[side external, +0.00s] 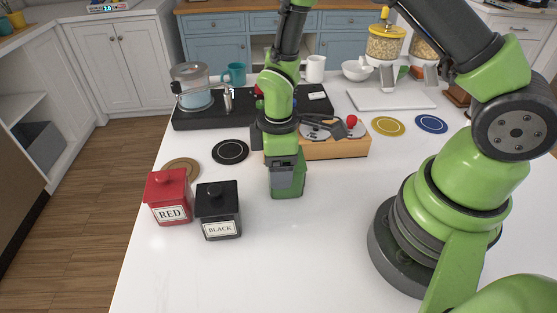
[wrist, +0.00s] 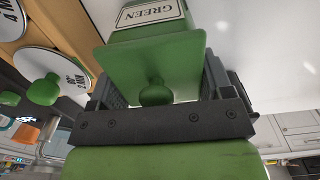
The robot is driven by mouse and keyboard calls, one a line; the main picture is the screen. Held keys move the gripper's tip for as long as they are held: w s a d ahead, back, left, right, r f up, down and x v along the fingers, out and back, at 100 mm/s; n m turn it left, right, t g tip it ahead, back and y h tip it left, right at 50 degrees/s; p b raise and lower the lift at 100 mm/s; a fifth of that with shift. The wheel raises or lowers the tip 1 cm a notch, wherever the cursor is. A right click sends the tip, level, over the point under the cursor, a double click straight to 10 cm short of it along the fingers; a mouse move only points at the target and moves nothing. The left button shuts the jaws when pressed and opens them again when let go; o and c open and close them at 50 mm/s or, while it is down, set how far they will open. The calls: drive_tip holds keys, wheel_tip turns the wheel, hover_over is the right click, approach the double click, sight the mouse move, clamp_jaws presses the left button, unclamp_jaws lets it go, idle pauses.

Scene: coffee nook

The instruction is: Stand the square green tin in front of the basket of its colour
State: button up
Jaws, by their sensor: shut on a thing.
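The square green tin (side external: 288,190) is under my gripper (side external: 287,173) near the middle of the white counter in the side view. In the wrist view the tin (wrist: 155,55) shows its lid, its round knob and a label reading GREEN. My gripper (wrist: 160,83) is shut on the tin, with a jaw on either side of it. The tin looks upright and at or just above the counter; I cannot tell whether it touches. No basket is visible in either view.
A red tin (side external: 169,196) and a black tin (side external: 218,210) stand to the left. A wooden box (side external: 335,146) with dials and a red knob is just behind. Black (side external: 230,152), yellow (side external: 388,126) and blue (side external: 431,124) discs lie around. The front counter is clear.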

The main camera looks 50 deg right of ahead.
drive_tip(key=o, duration=1.1)
drive_tip(key=shift+c, duration=0.2)
drive_tip(key=s+d+r+m+t+y, duration=0.1)
drive_tip(key=s+r+m+t, duration=0.15)
drive_tip(key=r, duration=0.85)
drive_tip(key=s+r+m+t, duration=0.15)
drive_tip(key=r+m, duration=0.25)
drive_tip(key=r, duration=0.7)
drive_tip(key=s+r+m+t+y, duration=0.1)
drive_tip(key=s+r+m+t, duration=0.2)
drive_tip(key=s+m, duration=0.3)
drive_tip(key=s+r, duration=0.1)
drive_tip(key=s, duration=0.2)
drive_tip(key=shift+d+r+m, duration=0.25)
drive_tip(key=shift+r+m, duration=0.1)
drive_tip(key=shift+s, duration=0.1)
